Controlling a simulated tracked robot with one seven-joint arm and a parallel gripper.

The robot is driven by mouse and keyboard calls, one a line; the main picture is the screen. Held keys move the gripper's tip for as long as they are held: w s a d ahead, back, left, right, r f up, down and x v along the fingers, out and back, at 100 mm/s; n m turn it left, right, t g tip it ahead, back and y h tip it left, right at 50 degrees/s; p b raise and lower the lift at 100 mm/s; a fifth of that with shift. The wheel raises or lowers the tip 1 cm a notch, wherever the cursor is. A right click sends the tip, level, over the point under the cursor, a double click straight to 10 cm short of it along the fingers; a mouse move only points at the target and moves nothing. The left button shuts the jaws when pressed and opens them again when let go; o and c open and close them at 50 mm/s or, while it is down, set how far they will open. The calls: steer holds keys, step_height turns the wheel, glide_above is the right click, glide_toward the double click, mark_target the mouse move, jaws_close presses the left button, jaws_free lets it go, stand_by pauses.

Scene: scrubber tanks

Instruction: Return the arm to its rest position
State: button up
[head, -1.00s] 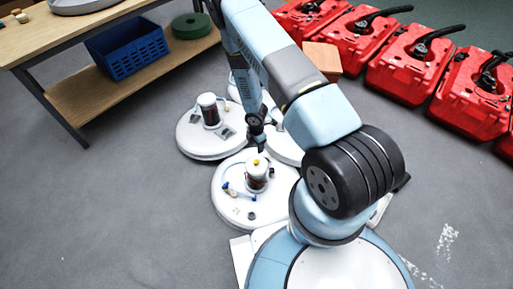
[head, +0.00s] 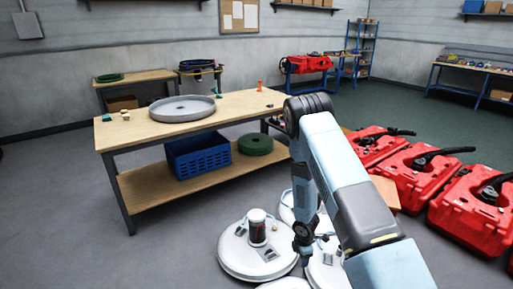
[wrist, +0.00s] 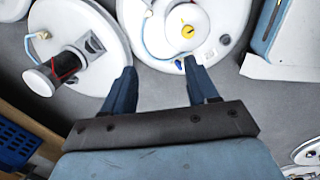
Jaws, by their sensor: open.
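My arm, light blue with grey and black joints, rises at the right of the head view and bends down to my gripper (head: 303,250). The gripper hangs over the white round scrubber tanks. In the wrist view its two dark fingers (wrist: 162,78) stand apart with nothing between them. A white tank with a yellow-centred cap (wrist: 188,28) lies beyond the fingertips. Another tank, with a dark cylinder and red band (wrist: 65,66), is to the left. In the head view one tank (head: 236,262) shows left of the gripper; others are partly hidden by the arm.
A wooden bench (head: 125,137) holds a grey round tray (head: 182,109); its shelf carries a blue crate (head: 198,156) and a green ring (head: 256,145). Several red tanks (head: 415,168) line the right. Open grey floor (head: 70,225) lies at the left.

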steer(key=w+d+r+m+t, duration=0.1)
steer(key=r+m, duration=0.2)
steer(key=r, duration=0.8)
steer(key=w+d+r+m+t+h, duration=0.1)
steer(key=r+m, duration=0.1)
steer(key=r, duration=0.9)
steer(key=w+d+r+m, duration=0.1)
steer(key=d+r+m, duration=0.15)
steer(key=r, duration=0.85)
steer(key=s+d+r+m+t, duration=0.1)
steer(key=s+r+m, duration=0.3)
steer(key=s+r, duration=0.5)
steer(key=s+r+m+t, duration=0.1)
steer(key=s+r+m, duration=0.35)
steer(key=r, duration=0.85)
steer(key=s+a+r+m, duration=0.1)
steer(key=s+r, duration=0.3)
steer(key=s, duration=0.5)
steer(key=s+r+m+y, duration=0.1)
steer(key=s+r+m, duration=0.2)
steer(key=s, duration=0.6)
steer(key=shift+s+a+r+t, duration=0.25)
steer(key=shift+a+r+t, duration=0.15)
steer(key=shift+r, duration=0.1)
